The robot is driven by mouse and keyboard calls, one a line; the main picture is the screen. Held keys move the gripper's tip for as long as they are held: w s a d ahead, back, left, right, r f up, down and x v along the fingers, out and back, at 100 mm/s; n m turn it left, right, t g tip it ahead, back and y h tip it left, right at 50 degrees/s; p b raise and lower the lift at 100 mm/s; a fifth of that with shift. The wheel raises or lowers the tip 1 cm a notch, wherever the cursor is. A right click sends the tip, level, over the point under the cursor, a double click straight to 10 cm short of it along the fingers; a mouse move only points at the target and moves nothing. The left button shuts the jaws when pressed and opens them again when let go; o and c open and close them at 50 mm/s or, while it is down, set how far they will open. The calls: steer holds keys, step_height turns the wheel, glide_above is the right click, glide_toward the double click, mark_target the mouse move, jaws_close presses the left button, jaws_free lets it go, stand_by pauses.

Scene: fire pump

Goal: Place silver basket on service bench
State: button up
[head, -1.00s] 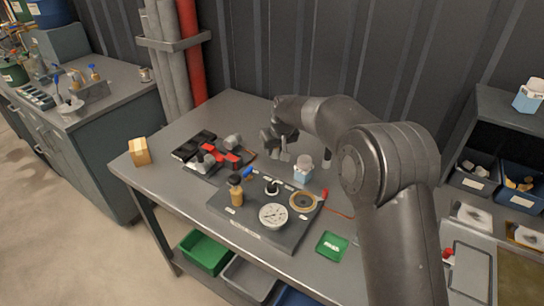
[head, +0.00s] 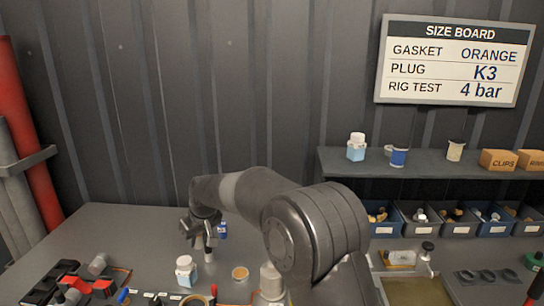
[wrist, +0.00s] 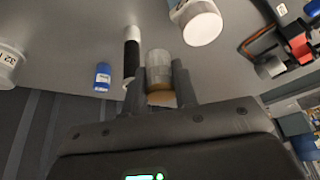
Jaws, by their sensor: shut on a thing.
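My gripper (head: 207,240) is shut on a small silver cylinder with a brownish end, which I take as the silver basket (wrist: 159,72). In the wrist view the basket sits between the two fingers of my gripper (wrist: 160,88). In the head view the basket is small and partly hidden by the gripper. The grey service bench (head: 120,225) lies below and around it. I cannot tell whether the basket touches the bench. A white-capped blue bottle (head: 185,270) stands in front and left of the gripper, with a round amber-topped tin (head: 240,273) to its right.
A small blue item (wrist: 103,77) and a black-and-white cylinder (wrist: 131,52) are close to the basket. Red and black parts (head: 75,287) lie at the front left. A shelf (head: 430,165) and several bins (head: 410,218) are at right. The bench's back left is clear.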

steer(key=w+d+f+m+h, duration=0.1)
steer(key=w+d+m, duration=0.2)
steer(key=d, duration=1)
steer(key=w+d+f+m+t+h, duration=0.1)
steer(key=w+d+f+m, duration=0.1)
steer(key=d, duration=1.2)
steer(key=w+d+f+m+h, duration=0.1)
steer(key=w+d+m, duration=0.3)
steer(key=d, duration=0.9)
steer(key=shift+d+f+t, duration=0.3)
steer(key=shift+d+t, duration=0.05)
steer(key=shift+t, duration=0.05)
step_height(320, 180, up, 10)
steer(key=s+a+n+y, duration=0.1)
steer(key=a+n, duration=0.4)
steer(key=a, duration=2.3)
steer(key=s+a+n+g+y, duration=0.1)
steer(key=s+a+n, duration=0.1)
steer(key=s+a, duration=0.5)
steer(key=s+a+n+y, duration=0.1)
steer(key=s+a+n, duration=0.15)
steer(key=a, duration=0.85)
steer(key=s+a+n+g, duration=0.1)
steer(key=s+a, duration=0.4)
steer(key=a, duration=0.4)
step_height(320, 180, down, 10)
steer(key=shift+s+d+f, duration=0.1)
steer(key=shift+f, duration=2.65)
